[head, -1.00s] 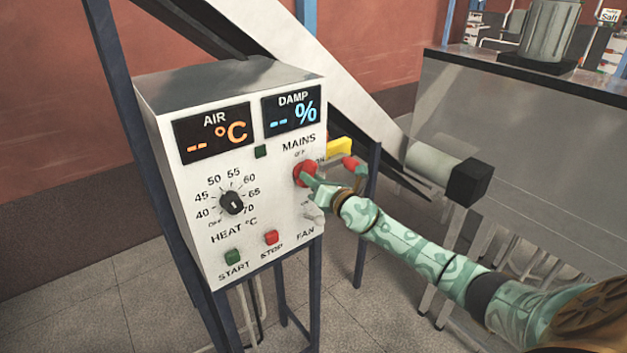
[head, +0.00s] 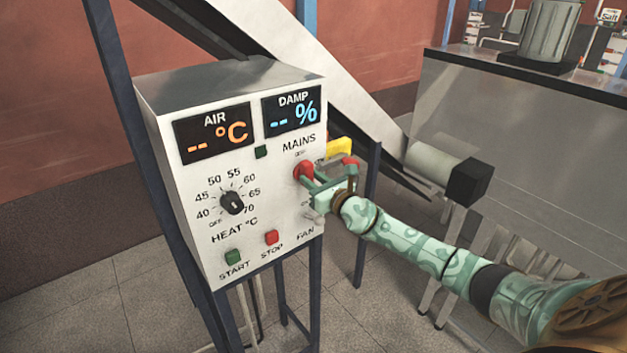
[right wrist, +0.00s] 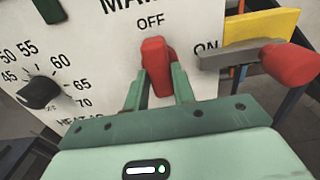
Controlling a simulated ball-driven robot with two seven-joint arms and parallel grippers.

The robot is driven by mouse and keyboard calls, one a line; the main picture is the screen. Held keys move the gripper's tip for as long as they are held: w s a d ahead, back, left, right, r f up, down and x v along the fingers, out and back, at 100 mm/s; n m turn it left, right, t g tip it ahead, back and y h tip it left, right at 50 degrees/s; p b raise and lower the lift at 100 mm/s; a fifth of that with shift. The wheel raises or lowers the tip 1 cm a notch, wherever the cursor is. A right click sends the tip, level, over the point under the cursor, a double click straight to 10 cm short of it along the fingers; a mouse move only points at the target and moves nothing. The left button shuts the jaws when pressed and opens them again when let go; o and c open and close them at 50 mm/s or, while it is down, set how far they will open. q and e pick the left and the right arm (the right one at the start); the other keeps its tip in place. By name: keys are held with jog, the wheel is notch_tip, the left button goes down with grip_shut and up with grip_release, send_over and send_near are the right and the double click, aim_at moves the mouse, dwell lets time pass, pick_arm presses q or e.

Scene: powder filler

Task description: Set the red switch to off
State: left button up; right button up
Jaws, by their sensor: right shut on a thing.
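The red MAINS switch (head: 303,171) is on the right part of the white control panel (head: 190,180). In the right wrist view the red switch (right wrist: 154,55) stands upright, with its top just under the OFF mark (right wrist: 151,22). The ON mark (right wrist: 206,47) is to its right. My right gripper (right wrist: 158,82) is shut on the switch, one green finger on each side of its lower part. In the head view this gripper (head: 316,187) reaches the panel from the right. My left gripper is not in view.
A red-ended handle (right wrist: 290,64) with a yellow plate (right wrist: 262,27) juts out right of the panel, close to my right gripper. A black heat dial (head: 231,202), green START button (head: 233,257), red STOP button (head: 272,237) and FAN switch (head: 314,217) share the panel.

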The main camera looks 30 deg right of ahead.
jog(key=shift+f, duration=0.15)
jog(key=o, duration=1)
jog(key=shift+s+d, duration=0.2)
jog(key=shift+s, duration=2.5)
jog(key=shift+s+d, duration=0.25)
jog(key=shift+s, duration=2.5)
jog(key=shift+s+d, duration=0.2)
jog(key=shift+s, duration=2.5)
